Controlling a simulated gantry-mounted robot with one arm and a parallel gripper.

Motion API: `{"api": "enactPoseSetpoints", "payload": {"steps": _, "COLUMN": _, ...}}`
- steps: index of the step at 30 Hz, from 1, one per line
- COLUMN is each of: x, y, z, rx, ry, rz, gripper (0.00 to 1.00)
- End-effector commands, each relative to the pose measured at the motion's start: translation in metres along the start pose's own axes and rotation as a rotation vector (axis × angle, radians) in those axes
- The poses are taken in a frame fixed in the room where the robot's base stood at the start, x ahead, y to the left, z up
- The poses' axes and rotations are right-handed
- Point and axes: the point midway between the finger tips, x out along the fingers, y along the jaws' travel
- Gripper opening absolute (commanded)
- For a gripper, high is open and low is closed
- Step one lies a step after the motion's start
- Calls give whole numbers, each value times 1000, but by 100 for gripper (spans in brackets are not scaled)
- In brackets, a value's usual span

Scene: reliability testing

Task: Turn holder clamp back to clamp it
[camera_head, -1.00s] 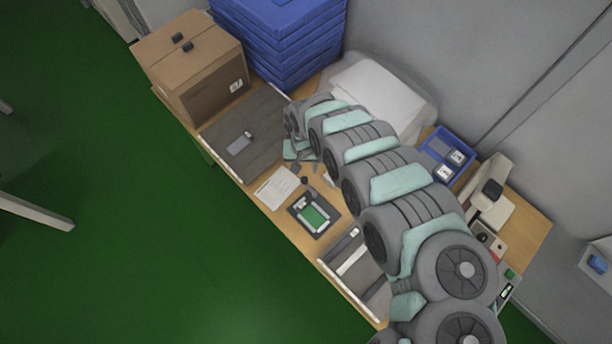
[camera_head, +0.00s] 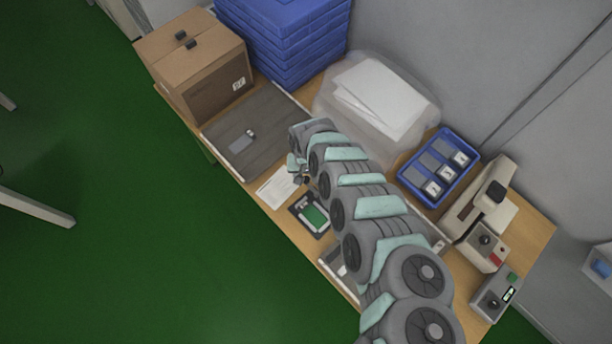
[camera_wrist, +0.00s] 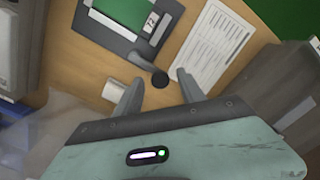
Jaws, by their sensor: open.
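The holder is a dark flat fixture (camera_head: 324,232) with a green board (camera_head: 315,214) in it, on the near part of the table. In the wrist view, the holder (camera_wrist: 92,36) is at the upper left, and its clamp (camera_wrist: 149,66) reaches out from its corner to a round black knob (camera_wrist: 160,80). My gripper (camera_wrist: 160,90) is open, with one finger on each side of the knob. I cannot tell whether either finger touches it. In the head view, my gripper (camera_head: 298,172) is beside the holder's upper corner and the arm hides much of the clamp.
A printed sheet (camera_head: 276,188) lies beside the holder. A grey tray (camera_head: 262,122) and a cardboard box (camera_head: 195,68) stand at the left. A blue bin (camera_head: 439,168) with small devices and a grey machine (camera_head: 480,205) are at the right. A clear bag (camera_head: 385,95) lies behind my arm.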

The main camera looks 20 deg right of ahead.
Motion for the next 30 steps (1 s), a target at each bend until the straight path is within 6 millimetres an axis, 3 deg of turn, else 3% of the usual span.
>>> {"api": "enactPoseSetpoints", "payload": {"steps": 2, "x": 0, "y": 0, "z": 0, "rx": 0, "ry": 0, "rz": 0, "gripper": 47}}
{"api": "enactPoseSetpoints", "payload": {"steps": 19, "x": 0, "y": 0, "z": 0, "rx": 0, "ry": 1, "rz": 0, "gripper": 1}}
{"api": "enactPoseSetpoints", "payload": {"steps": 30, "x": -1, "y": 0, "z": 0, "rx": -8, "ry": 1, "rz": 0, "gripper": 0}}
